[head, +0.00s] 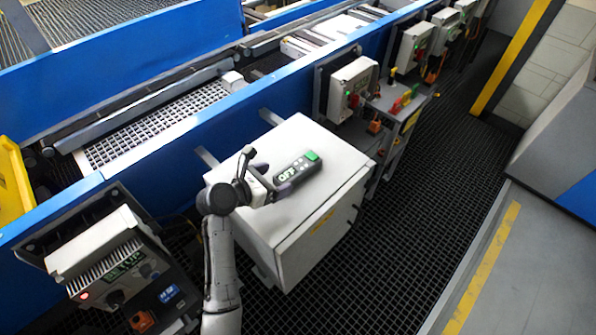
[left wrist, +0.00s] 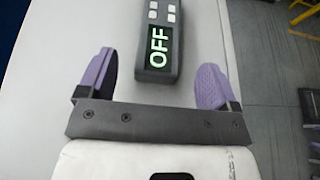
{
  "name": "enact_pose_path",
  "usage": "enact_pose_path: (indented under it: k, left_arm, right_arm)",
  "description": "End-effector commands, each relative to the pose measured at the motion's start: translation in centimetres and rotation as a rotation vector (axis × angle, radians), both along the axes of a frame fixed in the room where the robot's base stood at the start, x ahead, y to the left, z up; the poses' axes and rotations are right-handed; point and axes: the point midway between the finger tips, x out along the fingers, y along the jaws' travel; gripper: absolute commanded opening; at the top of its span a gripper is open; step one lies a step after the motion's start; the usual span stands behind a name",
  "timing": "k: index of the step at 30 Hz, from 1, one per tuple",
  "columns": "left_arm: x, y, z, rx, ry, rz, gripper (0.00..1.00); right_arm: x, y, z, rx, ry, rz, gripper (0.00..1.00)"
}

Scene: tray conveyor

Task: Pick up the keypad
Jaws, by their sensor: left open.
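The keypad (head: 294,173) is a dark handheld unit with a lit "OFF" display, pale buttons and a green end. It lies on top of a white cabinet (head: 250,158). In the left wrist view the keypad (left wrist: 160,40) shows its display and some buttons, and its far end is cut off by the top edge. My left gripper (head: 277,180) is at the keypad's display end. In the left wrist view its two purple fingers (left wrist: 154,82) are wide apart, one to either side of the keypad's line, with clear gaps. My right gripper is not in view.
A blue-sided conveyor (head: 180,150) runs behind the cabinet. A control box (head: 105,260) with a red light stands at the lower left. Another control box (head: 352,88) is beyond the cabinet. Dark floor grating (head: 420,230) lies open on the right.

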Motion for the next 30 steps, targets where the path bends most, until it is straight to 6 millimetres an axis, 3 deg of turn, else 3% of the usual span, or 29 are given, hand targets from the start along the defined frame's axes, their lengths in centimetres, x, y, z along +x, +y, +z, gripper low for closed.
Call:
enact_pose_path:
  k: [13, 24, 30]
  left_arm:
    - [2.9, -3.0, -1.8, 0.000, 0.000, -0.001, 0.85]
    - [3.3, -3.6, -2.0, 0.001, 0.001, 0.000, 0.85]
    - [3.3, -3.6, -2.0, 0.001, 0.001, 0.000, 0.67]
  right_arm:
    - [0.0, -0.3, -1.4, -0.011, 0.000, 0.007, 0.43]
    - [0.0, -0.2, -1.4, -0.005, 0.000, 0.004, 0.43]
    - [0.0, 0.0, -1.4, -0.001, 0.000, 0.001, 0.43]
